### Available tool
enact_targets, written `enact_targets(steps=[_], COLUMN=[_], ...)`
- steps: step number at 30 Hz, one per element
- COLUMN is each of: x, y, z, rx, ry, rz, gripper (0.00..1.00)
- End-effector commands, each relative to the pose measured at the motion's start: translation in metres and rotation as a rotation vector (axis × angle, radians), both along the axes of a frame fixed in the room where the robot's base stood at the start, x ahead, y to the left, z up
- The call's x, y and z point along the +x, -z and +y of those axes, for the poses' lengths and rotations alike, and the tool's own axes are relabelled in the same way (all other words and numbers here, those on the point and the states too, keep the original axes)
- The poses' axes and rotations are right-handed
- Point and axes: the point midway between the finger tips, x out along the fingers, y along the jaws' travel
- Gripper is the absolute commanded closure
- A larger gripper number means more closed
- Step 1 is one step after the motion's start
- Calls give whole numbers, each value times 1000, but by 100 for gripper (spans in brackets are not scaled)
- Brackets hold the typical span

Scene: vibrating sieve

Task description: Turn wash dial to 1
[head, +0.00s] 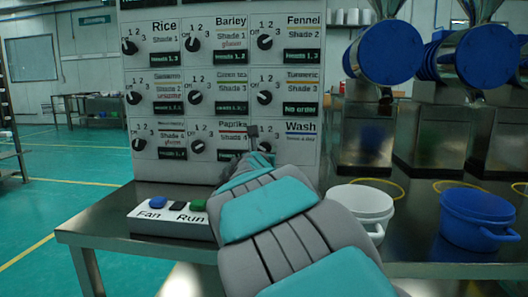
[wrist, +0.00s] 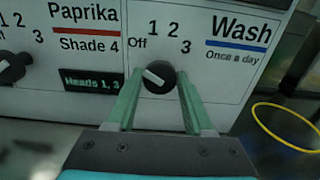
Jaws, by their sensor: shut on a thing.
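The wash dial (wrist: 158,79) is a round black knob with a white pointer on the white panel, under the marks Off, 1, 2 and 3. Its pointer tilts to the upper left, on the Off side. The blue-underlined Wash label (wrist: 241,32) is to its right. My gripper (wrist: 159,83) has one green finger on each side of the dial and is shut on it. In the head view my arm reaches up to the panel's bottom right, and the wash dial (head: 265,146) is partly hidden there.
The Paprika dial (wrist: 10,68) is to the left. Several other dials fill the panel (head: 222,75) above. A white bucket (head: 360,202) and a blue bucket (head: 480,214) stand right.

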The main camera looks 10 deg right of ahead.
Motion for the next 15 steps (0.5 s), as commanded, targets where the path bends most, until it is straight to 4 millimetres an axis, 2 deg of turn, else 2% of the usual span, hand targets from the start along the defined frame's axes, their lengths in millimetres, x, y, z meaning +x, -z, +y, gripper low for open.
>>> enact_targets(steps=[1, 4, 15], x=[0, 0, 0], y=[0, 0, 1], z=[0, 0, -1], rx=[0, 0, 36], ry=[0, 0, 3], rz=[0, 0, -17], gripper=[89, 100, 100])
